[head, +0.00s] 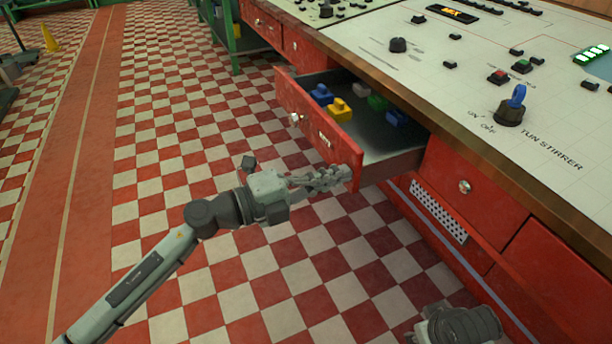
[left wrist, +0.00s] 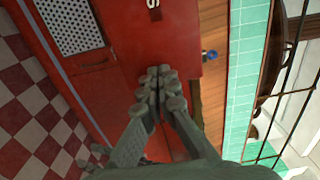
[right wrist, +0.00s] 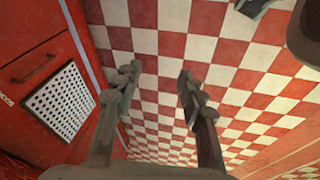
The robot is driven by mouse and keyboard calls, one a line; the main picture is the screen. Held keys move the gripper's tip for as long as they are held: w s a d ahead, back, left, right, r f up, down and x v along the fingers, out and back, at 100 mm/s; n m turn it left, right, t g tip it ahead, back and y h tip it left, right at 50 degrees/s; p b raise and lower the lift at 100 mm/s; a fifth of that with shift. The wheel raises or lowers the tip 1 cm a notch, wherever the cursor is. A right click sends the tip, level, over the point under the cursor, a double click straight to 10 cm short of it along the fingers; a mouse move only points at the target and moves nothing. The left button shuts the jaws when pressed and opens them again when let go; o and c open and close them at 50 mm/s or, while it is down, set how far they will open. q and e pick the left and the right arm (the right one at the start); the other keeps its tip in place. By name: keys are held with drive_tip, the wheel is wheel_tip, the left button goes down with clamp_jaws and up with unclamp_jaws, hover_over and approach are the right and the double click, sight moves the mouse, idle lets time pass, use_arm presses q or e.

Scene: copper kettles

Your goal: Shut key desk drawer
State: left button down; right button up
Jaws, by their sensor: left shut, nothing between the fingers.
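The red desk drawer (head: 315,130) is pulled well out of the desk, its grey inside showing. Its front has a round knob (head: 294,118) and a small label (head: 325,139). Blue, yellow, green and white block-like pieces lie inside. My left gripper (head: 343,173) is shut and empty, at the near lower corner of the drawer front on its outer side; I cannot tell whether it touches. In the left wrist view its closed fingertips (left wrist: 160,80) are in front of a red panel (left wrist: 112,28) with part of a white letter. My right gripper (right wrist: 160,78) is open and empty above the floor.
The desk's control top (head: 440,60) with knobs, buttons and a blue-handled switch (head: 516,98) overhangs the drawers. A closed red drawer (head: 470,190) is beside the open one, above a perforated vent (head: 438,212). The checkered floor (head: 170,120) left of the desk is clear.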

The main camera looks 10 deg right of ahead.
use_arm(q)
drive_tip(key=p, duration=0.2)
approach(404, 152)
drive_tip(key=w+d, duration=0.1)
drive_tip(key=w+d+f, duration=0.1)
drive_tip(key=d, duration=0.1)
drive_tip(key=x, duration=0.6)
drive_tip(key=shift+d+f, duration=0.2)
drive_tip(key=shift+d, duration=0.15)
drive_tip(key=shift+w+d, duration=0.2)
drive_tip(key=shift+d, duration=0.25)
drive_tip(key=shift+r, duration=0.1)
use_arm(e)
drive_tip(key=f, duration=0.5)
drive_tip(key=shift+w+a+f, duration=0.1)
drive_tip(key=shift+w+f, duration=0.1)
drive_tip(key=shift+w, duration=0.1)
use_arm(q)
drive_tip(key=shift+r, duration=0.1)
